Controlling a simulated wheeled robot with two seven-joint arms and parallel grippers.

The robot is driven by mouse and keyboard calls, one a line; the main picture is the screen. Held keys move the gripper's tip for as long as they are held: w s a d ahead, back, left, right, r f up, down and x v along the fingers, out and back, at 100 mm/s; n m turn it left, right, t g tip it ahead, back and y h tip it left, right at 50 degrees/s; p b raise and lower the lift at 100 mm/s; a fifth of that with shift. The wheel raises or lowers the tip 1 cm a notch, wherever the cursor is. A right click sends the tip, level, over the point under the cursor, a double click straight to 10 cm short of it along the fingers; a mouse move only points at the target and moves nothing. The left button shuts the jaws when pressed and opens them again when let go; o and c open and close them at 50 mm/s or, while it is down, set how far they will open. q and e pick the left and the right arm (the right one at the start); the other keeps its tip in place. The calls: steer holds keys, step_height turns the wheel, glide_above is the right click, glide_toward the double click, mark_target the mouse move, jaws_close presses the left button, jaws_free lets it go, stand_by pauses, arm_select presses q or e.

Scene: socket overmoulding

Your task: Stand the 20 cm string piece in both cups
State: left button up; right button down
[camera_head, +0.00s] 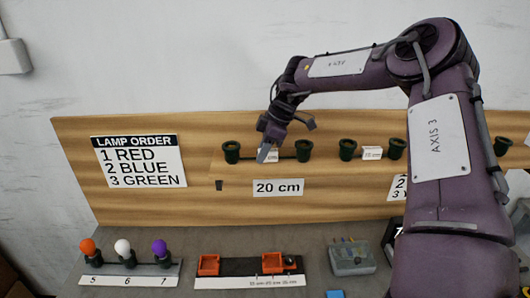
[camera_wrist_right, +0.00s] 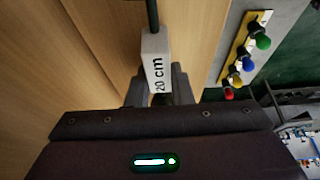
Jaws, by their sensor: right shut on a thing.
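The 20 cm string piece has two dark green sockets, the left one (camera_head: 231,151) and the right one (camera_head: 303,150), joined by a dark cable with a white tag in the middle. My right gripper (camera_head: 267,153) is shut on this tag, in front of the wooden board. In the wrist view the tag (camera_wrist_right: 156,62), reading "20 cm", sits between the fingers. I cannot tell whether the piece still touches its holder. The orange left cup (camera_head: 208,265) and orange right cup (camera_head: 272,263) stand apart on the bench fixture, below the piece. My left gripper is out of view.
Another string piece (camera_head: 347,149) is at the board, right of mine. A lamp rack (camera_head: 130,281) with orange, white and purple lamps stands left of the fixture (camera_head: 248,283). A grey box (camera_head: 351,257) stands right. Coloured lamps (camera_wrist_right: 264,41) show in the wrist view.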

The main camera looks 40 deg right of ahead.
steer(key=shift+r, duration=0.45)
step_height(320, 180, up, 19)
steer(key=p, duration=0.2)
steer(key=shift+p, duration=0.4)
